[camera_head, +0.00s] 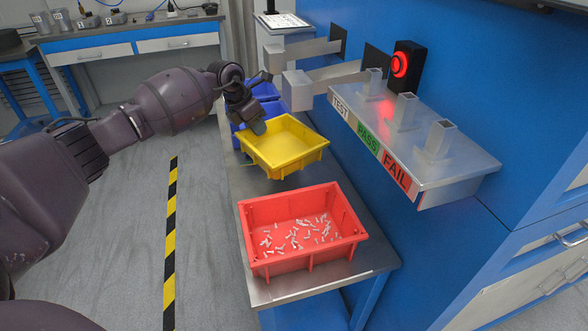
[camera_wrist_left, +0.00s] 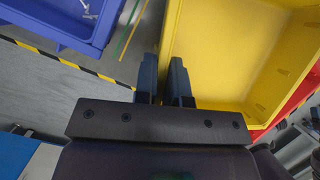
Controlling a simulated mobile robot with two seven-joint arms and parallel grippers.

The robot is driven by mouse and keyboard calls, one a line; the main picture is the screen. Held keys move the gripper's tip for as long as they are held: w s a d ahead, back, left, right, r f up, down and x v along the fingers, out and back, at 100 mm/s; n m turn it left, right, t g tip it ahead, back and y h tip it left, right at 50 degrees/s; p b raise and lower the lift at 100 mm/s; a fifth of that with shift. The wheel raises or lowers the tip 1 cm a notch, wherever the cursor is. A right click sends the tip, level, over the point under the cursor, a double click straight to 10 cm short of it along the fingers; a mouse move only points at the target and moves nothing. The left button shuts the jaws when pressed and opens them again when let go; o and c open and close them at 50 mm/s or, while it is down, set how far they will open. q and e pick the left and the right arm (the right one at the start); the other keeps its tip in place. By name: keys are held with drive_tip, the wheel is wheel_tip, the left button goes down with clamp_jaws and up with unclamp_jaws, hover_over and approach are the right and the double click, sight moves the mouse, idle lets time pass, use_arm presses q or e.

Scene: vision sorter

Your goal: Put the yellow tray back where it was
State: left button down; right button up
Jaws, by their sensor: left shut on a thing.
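The yellow tray (camera_head: 284,148) is over the bench between the blue tray and the red tray, and looks empty. My left gripper (camera_head: 256,122) is shut on the yellow tray's wall at its far left corner. In the left wrist view, my left gripper's fingers (camera_wrist_left: 164,82) sit on either side of the wall of the yellow tray (camera_wrist_left: 215,50). I cannot tell whether the tray's base touches the bench. My right gripper is not in view.
A red tray (camera_head: 246,228) with several white pieces stands on the bench (camera_head: 377,262) at the near end. Blue trays (camera_head: 265,91) are behind the yellow tray. A metal shelf (camera_head: 470,160) labelled TEST, PASS and FAIL juts out at right, below a lit red lamp (camera_head: 400,64).

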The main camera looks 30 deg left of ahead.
sight(258, 141)
use_arm(q)
drive_tip(key=f, duration=0.3)
drive_tip(key=f+b, duration=0.1)
drive_tip(key=f, duration=0.1)
drive_tip(key=shift+w+a+f, duration=0.15)
drive_tip(key=shift+w+a, duration=0.15)
drive_tip(key=shift+f, duration=0.2)
wheel_tip(258, 141, down, 4)
drive_tip(key=shift+f+b, duration=0.2)
drive_tip(key=shift+b, duration=0.55)
drive_tip(key=shift+f, duration=0.15)
drive_tip(key=shift+r, duration=0.25)
drive_tip(key=shift+f, duration=0.15)
drive_tip(key=c, duration=1.2)
unclamp_jaws()
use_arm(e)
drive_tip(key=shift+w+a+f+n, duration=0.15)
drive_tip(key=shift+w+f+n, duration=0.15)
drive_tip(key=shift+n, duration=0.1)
